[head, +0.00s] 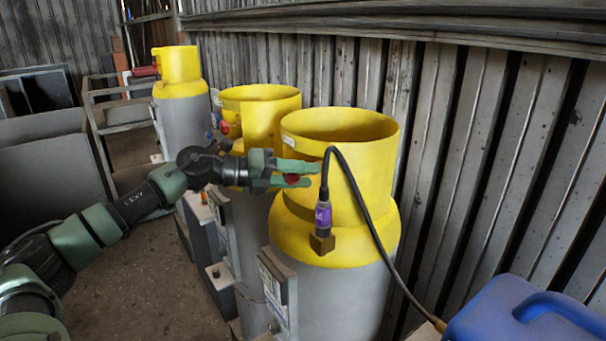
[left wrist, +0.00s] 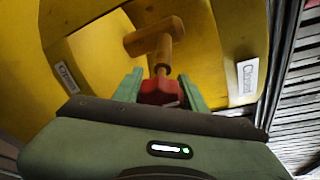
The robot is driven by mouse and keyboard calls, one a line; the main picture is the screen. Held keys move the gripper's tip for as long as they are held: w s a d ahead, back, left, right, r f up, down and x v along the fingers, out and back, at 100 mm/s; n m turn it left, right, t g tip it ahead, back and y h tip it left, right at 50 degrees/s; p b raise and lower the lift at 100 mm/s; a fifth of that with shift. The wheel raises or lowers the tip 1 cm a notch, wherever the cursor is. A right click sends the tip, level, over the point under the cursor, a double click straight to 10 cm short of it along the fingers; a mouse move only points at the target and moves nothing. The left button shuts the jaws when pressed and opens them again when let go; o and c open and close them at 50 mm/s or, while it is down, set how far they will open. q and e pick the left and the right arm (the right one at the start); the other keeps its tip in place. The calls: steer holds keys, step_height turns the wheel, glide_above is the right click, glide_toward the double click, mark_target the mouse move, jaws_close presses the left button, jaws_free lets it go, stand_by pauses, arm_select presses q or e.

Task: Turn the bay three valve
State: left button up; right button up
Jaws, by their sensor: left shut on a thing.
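My left gripper (head: 312,174) is at the yellow collar of the nearest grey gas cylinder (head: 340,290), its green fingers shut on a red valve knob (head: 291,179). In the left wrist view the gripper (left wrist: 160,84) has a finger on each side of the red knob (left wrist: 159,93). The knob sits on a brass T-shaped valve body (left wrist: 155,42) within the yellow collar (left wrist: 90,45). The fingers partly hide the knob in the head view. Another red knob (head: 224,128) shows at the middle cylinder. No bay number is readable. My right gripper is out of view.
A black hose (head: 366,200) with a purple-banded connector (head: 323,215) hangs in front of the nearest collar. A blue jug (head: 520,318) stands at lower right. A third cylinder (head: 183,110) is farther back. A corrugated wall (head: 480,150) stands close behind. Floor at left is open.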

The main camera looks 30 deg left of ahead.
mark_target(286, 176)
arm_select(q)
steer(key=shift+f, duration=0.25)
steer(key=o, duration=1.4)
steer(key=shift+c, duration=0.2)
steer(key=shift+r, duration=0.15)
steer(key=shift+s+a+b, duration=0.35)
steer(key=shift+a+b, duration=0.05)
steer(key=shift+b, duration=0.05)
steer(key=b+v, duration=0.5)
steer(key=v, duration=0.1)
steer(key=shift+s, duration=0.15)
steer(key=shift+s+a+r, duration=0.15)
steer(key=shift+s, duration=0.05)
